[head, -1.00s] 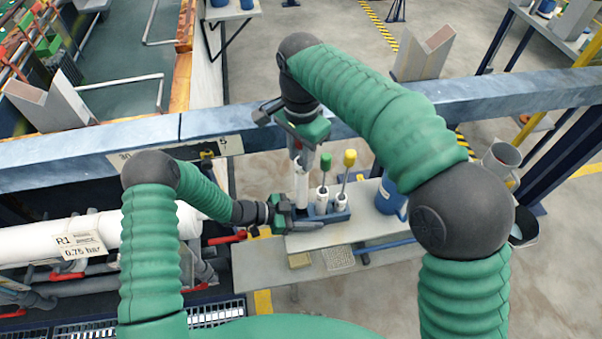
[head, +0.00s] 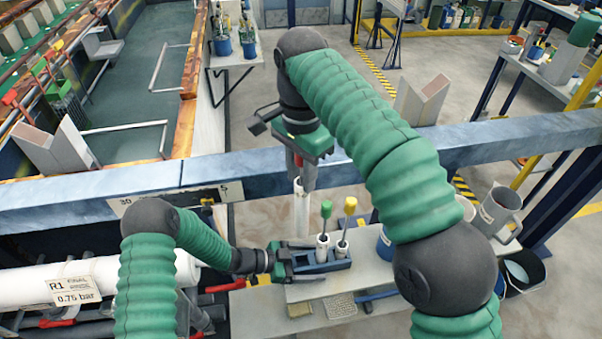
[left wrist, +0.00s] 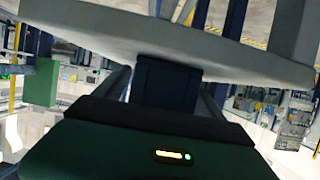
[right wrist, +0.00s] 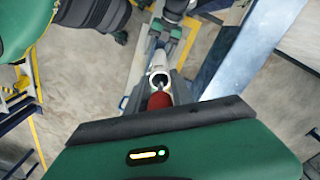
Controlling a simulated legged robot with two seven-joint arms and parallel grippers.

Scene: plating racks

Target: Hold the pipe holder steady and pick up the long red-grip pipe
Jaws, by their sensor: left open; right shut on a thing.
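The dark blue pipe holder (head: 325,266) stands on a grey shelf and carries a green-grip piece (head: 326,209) and a yellow-grip piece (head: 350,206) in white cups. My left gripper (head: 292,262) is at the holder's left end, its fingers open on either side of it. The left wrist view shows the holder (left wrist: 168,78) between the fingers. My right gripper (head: 300,178) is shut on the red grip (right wrist: 159,100) of the long pipe. Its white body (head: 302,212) hangs upright below, over the holder's left end. I cannot tell whether its lower tip is clear of the holder.
A blue-grey beam (head: 400,150) crosses behind the holder. A blue container (head: 385,243) stands right of the holder, partly behind my right arm. A grey jug (head: 497,212) and a dark bucket (head: 522,272) are farther right. A white pipe (head: 30,290) lies at left.

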